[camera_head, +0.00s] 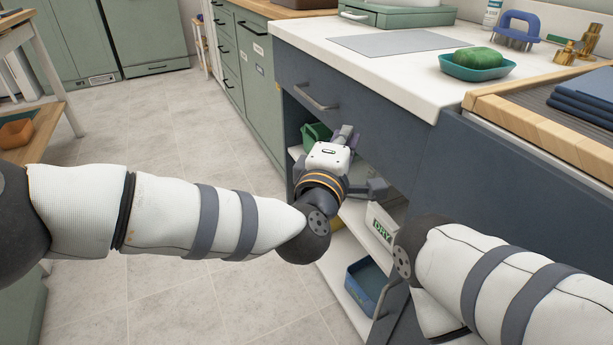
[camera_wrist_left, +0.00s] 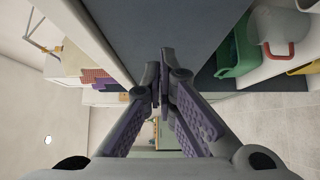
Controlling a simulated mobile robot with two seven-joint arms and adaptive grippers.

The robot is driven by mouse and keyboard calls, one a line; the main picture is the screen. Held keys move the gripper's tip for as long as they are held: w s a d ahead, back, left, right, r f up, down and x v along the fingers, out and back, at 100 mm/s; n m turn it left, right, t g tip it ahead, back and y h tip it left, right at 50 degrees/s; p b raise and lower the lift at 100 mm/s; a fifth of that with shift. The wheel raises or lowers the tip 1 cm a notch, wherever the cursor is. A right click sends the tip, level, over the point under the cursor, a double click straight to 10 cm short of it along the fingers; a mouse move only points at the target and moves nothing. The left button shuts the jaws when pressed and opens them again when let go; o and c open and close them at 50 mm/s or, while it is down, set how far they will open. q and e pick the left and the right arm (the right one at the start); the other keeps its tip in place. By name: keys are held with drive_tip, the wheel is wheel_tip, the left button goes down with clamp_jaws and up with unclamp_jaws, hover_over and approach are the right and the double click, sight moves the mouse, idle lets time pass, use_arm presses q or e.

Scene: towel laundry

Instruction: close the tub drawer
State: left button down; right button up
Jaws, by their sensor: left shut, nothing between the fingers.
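A dark blue drawer front (camera_head: 335,95) with a metal bar handle (camera_head: 316,98) sits under the white counter; it looks about flush with the cabinet, but I cannot tell for sure whether it is fully shut. My left gripper (camera_head: 346,134) is below and beside this front, before the open shelves, and looks apart from the handle. In the left wrist view its fingers (camera_wrist_left: 163,78) are together and empty, close to a dark blue panel (camera_wrist_left: 160,25). My right arm shows at the lower right; its gripper is out of view.
Open shelves below hold a green bin (camera_head: 316,135), a white bin marked DRY (camera_head: 381,224) and a blue bin (camera_head: 366,283). The counter (camera_head: 350,28) carries a teal dish (camera_head: 477,66) with a green towel. Tiled floor (camera_head: 150,120) is free to the left.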

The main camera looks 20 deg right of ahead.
use_arm(q)
drive_tip(key=a+v, duration=0.1)
drive_tip(key=v, duration=1)
drive_tip(key=s+a+f+m+g+y+p, duration=0.25)
drive_tip(key=s+a+f+g+p, duration=0.2)
drive_tip(key=s+a+f, duration=0.45)
drive_tip(key=s+a+f+m+g+y+p, duration=0.25)
drive_tip(key=s+a+f+m+g, duration=0.2)
drive_tip(key=s+f, duration=0.5)
drive_tip(key=s+a+m+g+y+p, duration=0.3)
drive_tip(key=s+a+g+y+p, duration=0.2)
drive_tip(key=s+a, duration=1.7)
drive_tip(key=a+g, duration=0.2)
drive_tip(key=shift+s+f+g+y, duration=0.15)
drive_tip(key=shift+s+g+y, duration=0.2)
drive_tip(key=shift+g+y, duration=0.05)
use_arm(e)
drive_tip(key=w+r+t, duration=0.3)
drive_tip(key=w+r, duration=0.7)
drive_tip(key=r, duration=0.3)
drive_tip(key=shift+a+t, duration=0.25)
drive_tip(key=shift+t, duration=0.15)
use_arm(q)
drive_tip(key=shift+a, duration=0.1)
